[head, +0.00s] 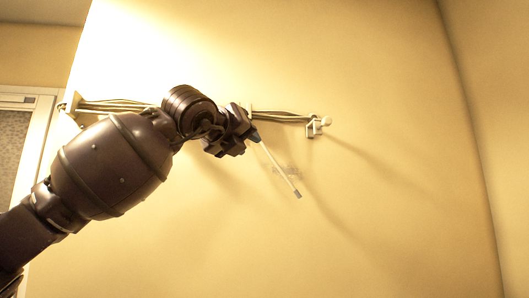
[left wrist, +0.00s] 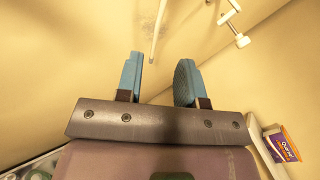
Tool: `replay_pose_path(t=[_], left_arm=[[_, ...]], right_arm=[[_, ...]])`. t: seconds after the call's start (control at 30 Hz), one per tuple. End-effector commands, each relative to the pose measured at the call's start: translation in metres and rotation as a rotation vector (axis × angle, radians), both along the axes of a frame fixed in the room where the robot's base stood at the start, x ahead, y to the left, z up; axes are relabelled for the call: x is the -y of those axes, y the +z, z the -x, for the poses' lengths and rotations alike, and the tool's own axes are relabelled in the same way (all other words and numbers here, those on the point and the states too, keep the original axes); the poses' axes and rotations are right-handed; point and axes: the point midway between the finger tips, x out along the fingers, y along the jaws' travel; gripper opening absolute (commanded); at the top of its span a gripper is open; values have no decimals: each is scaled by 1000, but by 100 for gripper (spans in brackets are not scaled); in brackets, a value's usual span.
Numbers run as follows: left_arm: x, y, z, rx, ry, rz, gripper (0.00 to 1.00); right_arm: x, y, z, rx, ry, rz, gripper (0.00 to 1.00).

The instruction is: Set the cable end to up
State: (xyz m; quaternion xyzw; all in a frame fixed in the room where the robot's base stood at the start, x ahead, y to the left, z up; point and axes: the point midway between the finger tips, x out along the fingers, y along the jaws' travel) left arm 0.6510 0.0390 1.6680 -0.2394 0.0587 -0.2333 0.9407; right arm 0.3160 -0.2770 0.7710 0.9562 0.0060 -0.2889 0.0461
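The cable end (head: 281,171) is a thin pale length with a dark tip. In the head view it slants down and right from behind my left gripper (head: 240,136), close to the wall. In the left wrist view the cable end (left wrist: 158,32) shows in line with the gap between the two blue fingers (left wrist: 160,75). The fingers are apart, and the cable touches neither in that view. I cannot tell how far beyond the fingertips it lies. The cable's upper part is hidden behind my gripper. My right gripper is not in view.
A cable bundle (head: 285,117) runs along the wall to a white clamp (head: 312,128), also in the left wrist view (left wrist: 233,25). A doorway or window frame (head: 40,140) stands at the left. A purple box (left wrist: 284,143) sits at the wrist view's right. The wall right of the clamp is clear.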

Motion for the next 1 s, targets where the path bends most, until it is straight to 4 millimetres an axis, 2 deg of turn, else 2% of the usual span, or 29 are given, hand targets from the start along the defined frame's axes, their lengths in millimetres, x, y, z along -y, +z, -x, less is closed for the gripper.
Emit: replay_pose_path(t=[0.5,0.7,1.0], left_arm=[[37,2,-68,-2,-1,0,35],[45,1,-83,0,-3,-1,35],[46,-1,-87,-1,-2,-1,35]], right_arm=[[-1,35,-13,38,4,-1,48],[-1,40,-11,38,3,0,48],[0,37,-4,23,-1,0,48]])
